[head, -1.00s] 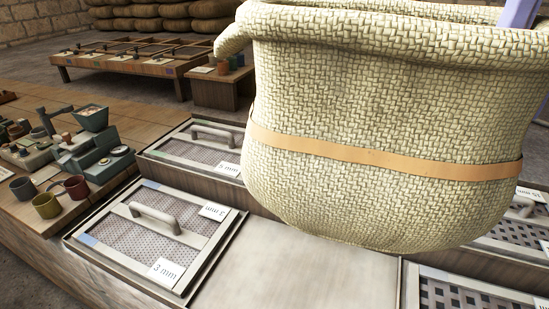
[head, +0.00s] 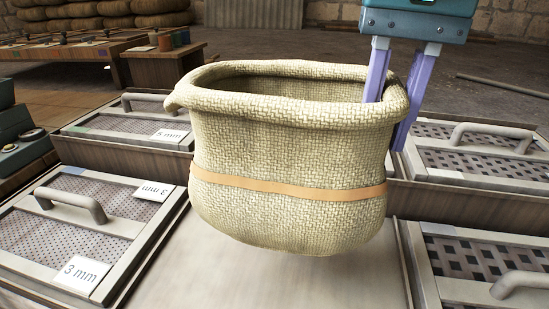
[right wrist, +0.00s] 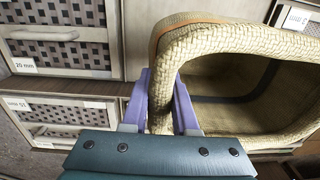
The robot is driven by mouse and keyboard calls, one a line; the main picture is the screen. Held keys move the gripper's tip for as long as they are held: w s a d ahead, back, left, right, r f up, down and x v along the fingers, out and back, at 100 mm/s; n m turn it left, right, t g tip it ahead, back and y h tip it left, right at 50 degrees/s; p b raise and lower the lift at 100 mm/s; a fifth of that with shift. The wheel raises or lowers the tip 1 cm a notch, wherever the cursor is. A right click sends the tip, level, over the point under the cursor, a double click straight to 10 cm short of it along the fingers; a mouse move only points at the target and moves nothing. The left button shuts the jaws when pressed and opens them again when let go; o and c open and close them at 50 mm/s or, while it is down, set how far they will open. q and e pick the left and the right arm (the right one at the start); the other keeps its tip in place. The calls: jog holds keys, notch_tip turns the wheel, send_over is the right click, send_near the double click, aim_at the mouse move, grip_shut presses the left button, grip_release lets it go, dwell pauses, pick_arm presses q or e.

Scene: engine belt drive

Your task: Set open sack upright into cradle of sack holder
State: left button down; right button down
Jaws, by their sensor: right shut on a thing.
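The open sack (head: 290,150) is a cream woven bag with a rolled rim and an orange band, in the middle of the head view. Its mouth faces up and it looks nearly upright. My right gripper (head: 388,118) is shut on the sack's rim at its right side, one finger inside the mouth and one outside. In the right wrist view the gripper (right wrist: 163,100) pinches the rim, and the sack's inside (right wrist: 220,75) looks empty. The sack appears held above a pale flat surface (head: 300,280). I cannot make out the sack holder or its cradle. My left gripper is out of view.
Handled sieve trays lie on both sides: a 3 mm one (head: 75,235) and a 5 mm one (head: 130,125) at left, coarser ones (head: 470,165) at right. A low table (head: 75,50) and stacked full sacks (head: 100,15) stand behind. Open floor (head: 300,50) lies beyond the sack.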

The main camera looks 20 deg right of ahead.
notch_tip(320, 180, down, 8)
jog(key=shift+r+b, duration=0.25)
jog(key=shift+b, duration=0.45)
notch_tip(320, 180, down, 4)
jog(key=shift+f+b, duration=0.1)
jog(key=shift+b, duration=0.5)
jog(key=c, duration=0.7)
grip_release()
